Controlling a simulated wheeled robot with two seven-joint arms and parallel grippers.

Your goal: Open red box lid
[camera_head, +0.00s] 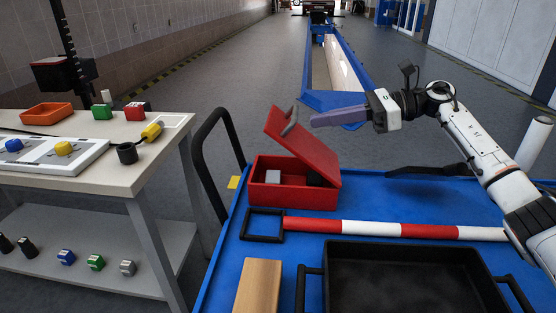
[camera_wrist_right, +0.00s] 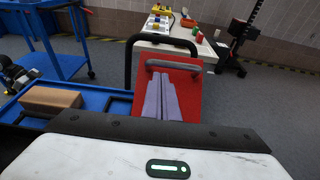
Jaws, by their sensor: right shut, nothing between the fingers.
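The red box (camera_head: 300,197) sits on the blue cart top. Its red lid (camera_head: 302,143) is raised and tilted, joined at the box's right side, with a grey handle (camera_head: 290,121) near its upper edge. A light grey block (camera_head: 272,176) and a dark block (camera_head: 315,179) show inside. My right gripper (camera_head: 313,120) is shut and empty, beside the raised lid on its right, fingers pointing left. In the right wrist view the closed fingers (camera_wrist_right: 160,100) overlap the lid (camera_wrist_right: 187,95), below its handle (camera_wrist_right: 174,65); contact cannot be told. My left gripper is not in view.
A red-and-white striped bar (camera_head: 370,228), a black tray (camera_head: 410,248), a wooden block (camera_head: 258,286) and a black square frame (camera_head: 262,225) are on the blue cart. A black cart handle (camera_head: 196,150) rises left of the box. A workbench (camera_head: 120,180) stands farther left.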

